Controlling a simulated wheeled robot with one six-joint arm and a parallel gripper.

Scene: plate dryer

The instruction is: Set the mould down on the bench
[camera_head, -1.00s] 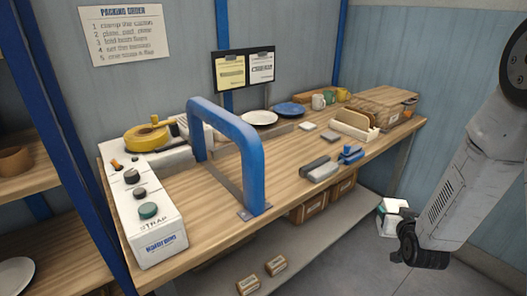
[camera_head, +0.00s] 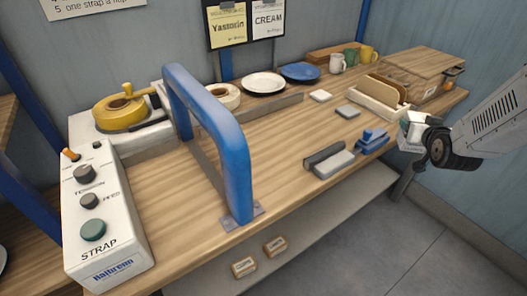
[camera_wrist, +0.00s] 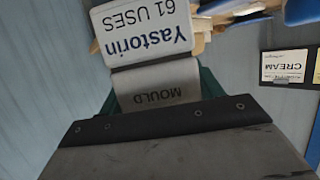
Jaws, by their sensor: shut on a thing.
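My gripper (camera_head: 420,143) is at the right in the head view, shut on the mould (camera_head: 413,125), a small white block, beside the right front edge of the bench (camera_head: 285,135). From this angle I cannot tell whether the mould touches the bench. In the wrist view the mould (camera_wrist: 145,40) shows upside-down lettering, "Yastorin 61 USES" and "MOULD", with dark green edges behind it. The fingertips are mostly hidden there. The wooden bench top has bare boards in its middle.
A blue arch (camera_head: 235,165) stands across the bench, beside a white strap machine (camera_head: 110,220). Grey blocks (camera_head: 335,163) and a blue tool (camera_head: 372,138) lie near the front edge. A wooden holder (camera_head: 375,100), plates (camera_head: 263,83) and mugs (camera_head: 368,53) stand farther back.

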